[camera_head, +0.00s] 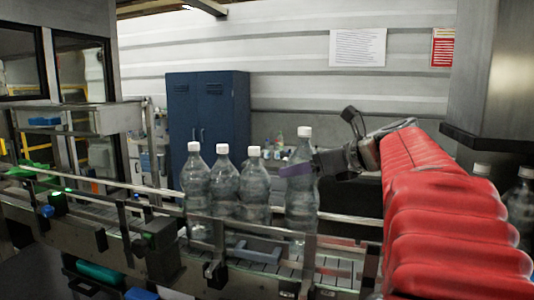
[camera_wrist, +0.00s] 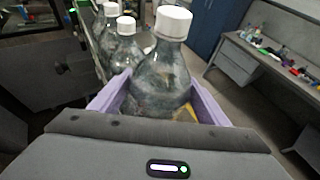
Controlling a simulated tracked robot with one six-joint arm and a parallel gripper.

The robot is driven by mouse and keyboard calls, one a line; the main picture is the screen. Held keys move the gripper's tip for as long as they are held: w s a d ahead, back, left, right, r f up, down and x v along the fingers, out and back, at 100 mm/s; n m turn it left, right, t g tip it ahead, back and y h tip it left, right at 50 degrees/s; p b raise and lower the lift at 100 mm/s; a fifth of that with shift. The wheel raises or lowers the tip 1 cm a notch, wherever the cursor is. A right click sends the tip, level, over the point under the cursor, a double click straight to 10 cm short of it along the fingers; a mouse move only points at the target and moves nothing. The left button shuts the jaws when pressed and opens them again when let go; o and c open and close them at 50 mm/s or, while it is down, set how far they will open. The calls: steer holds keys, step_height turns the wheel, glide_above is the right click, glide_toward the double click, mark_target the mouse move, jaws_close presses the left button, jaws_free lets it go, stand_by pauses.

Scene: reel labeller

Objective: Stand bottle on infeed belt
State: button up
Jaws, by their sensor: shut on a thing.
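My gripper (camera_head: 298,169) is shut on a clear bottle with a white cap (camera_head: 301,208), its lilac fingers around the upper body. The bottle is upright at the right end of a row over the infeed belt (camera_head: 262,265). Its cap is higher in the picture than the others. The front rail partly hides its base, so I cannot tell whether it touches the belt. In the wrist view the held bottle (camera_wrist: 160,72) fills the space between both fingers.
Three capped bottles (camera_head: 225,186) stand in a row left of the held one, close together. A metal guide rail (camera_head: 340,243) runs along the belt. More bottles (camera_head: 520,205) stand at the right edge behind my red arm. Blue lockers (camera_head: 208,112) stand behind.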

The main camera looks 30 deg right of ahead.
mark_target(315, 187)
steer(key=shift+f, duration=0.5)
steer(key=shift+f, duration=2.1)
steer(key=o, duration=2.1)
steer(key=shift+f, duration=0.15)
steer(key=shift+s+d+r, duration=0.1)
steer(key=shift+s+r, duration=0.2)
steer(key=shift+s, duration=0.2)
steer(key=v, duration=1.1)
